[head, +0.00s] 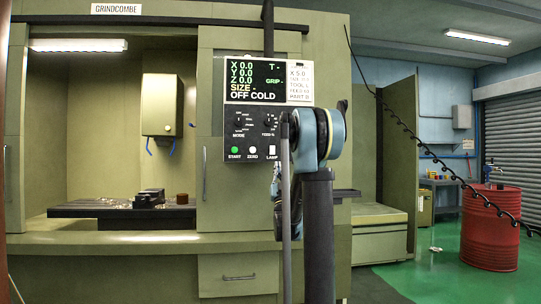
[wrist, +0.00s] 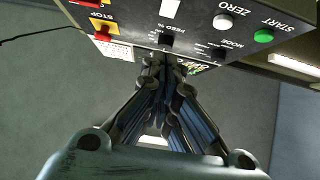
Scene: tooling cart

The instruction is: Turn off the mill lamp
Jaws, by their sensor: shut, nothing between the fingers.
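The mill lamp (head: 78,45) is a lit white strip inside the green enclosure at left in the head view. The control panel (head: 243,148) hangs at the centre, with a white lamp switch (head: 271,150) on its lower row, labelled LAMP. In the wrist view the panel is upside down and the white switch (wrist: 171,8) shows at the top edge. My gripper (wrist: 167,62) is shut and empty. Its tips point at the panel's display side, close to the FEED knob (wrist: 166,40); whether they touch is unclear. In the head view my arm hides the gripper.
The green START button (wrist: 263,36), white ZERO button (wrist: 222,21) and MODE knob (wrist: 218,52) sit beside the switch. A red STOP control (wrist: 103,34) is on the other side. A red drum (head: 490,228) stands right on open green floor; a coiled cable hangs nearby.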

